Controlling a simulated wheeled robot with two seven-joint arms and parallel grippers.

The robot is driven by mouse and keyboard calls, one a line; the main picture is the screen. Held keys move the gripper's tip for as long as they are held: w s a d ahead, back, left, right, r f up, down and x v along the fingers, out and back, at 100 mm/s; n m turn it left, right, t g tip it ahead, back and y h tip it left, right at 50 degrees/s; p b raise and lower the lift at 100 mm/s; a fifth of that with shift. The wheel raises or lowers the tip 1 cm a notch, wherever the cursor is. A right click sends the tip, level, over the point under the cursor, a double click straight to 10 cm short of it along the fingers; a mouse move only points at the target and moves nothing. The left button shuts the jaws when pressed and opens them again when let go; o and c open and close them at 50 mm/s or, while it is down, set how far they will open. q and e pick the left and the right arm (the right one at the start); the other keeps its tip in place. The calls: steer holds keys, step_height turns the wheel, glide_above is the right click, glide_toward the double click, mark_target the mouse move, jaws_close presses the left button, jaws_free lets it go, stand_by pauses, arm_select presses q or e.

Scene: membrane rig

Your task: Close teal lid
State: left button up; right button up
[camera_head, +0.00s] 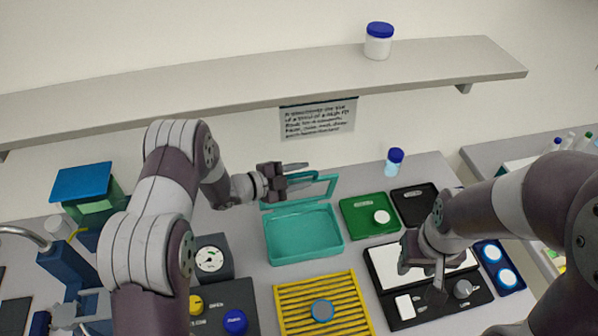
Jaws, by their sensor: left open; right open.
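The teal box (304,235) sits on the bench in the middle of the picture, open at the top. Its teal-framed lid (326,189) with a clear pane stands raised at the box's back edge. My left gripper (307,175) is open, with its fingers pointing right, at the lid's upper left in the picture; I cannot tell whether it touches the lid. It hides part of the lid's left side. My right gripper (436,283) is open and points down over the black-framed white plate (388,265), away from the box.
A green tray (353,224) with a white disc and a black tray (408,214) lie right of the box. A yellow rack (350,289) is in front. A blue-capped bottle (394,162) stands behind. A gauge (209,259) is left. A shelf (250,81) runs above.

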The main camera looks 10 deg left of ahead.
arm_select(q)
steer(key=shift+w+a+f, duration=0.1)
steer(key=shift+w+f, duration=0.05)
steer(key=shift+w, duration=0.05)
steer(key=c, duration=0.7)
jaws_close()
steer(key=shift+s+f+b, duration=0.15)
steer(key=shift+s+b, duration=0.05)
steer(key=shift+b, duration=0.15)
steer(key=s+d+f+m+t+b, duration=0.1)
steer(key=s+f+m+b, duration=0.1)
steer(key=s+b, duration=0.3)
steer(key=s+d+f+m+t+b, duration=0.1)
steer(key=s+f+b, duration=0.3)
steer(key=b, duration=0.5)
steer(key=shift+s+d+f+m+h, duration=0.15)
steer(key=shift+s+d+m+h, duration=0.25)
steer(key=shift+d+m, duration=0.3)
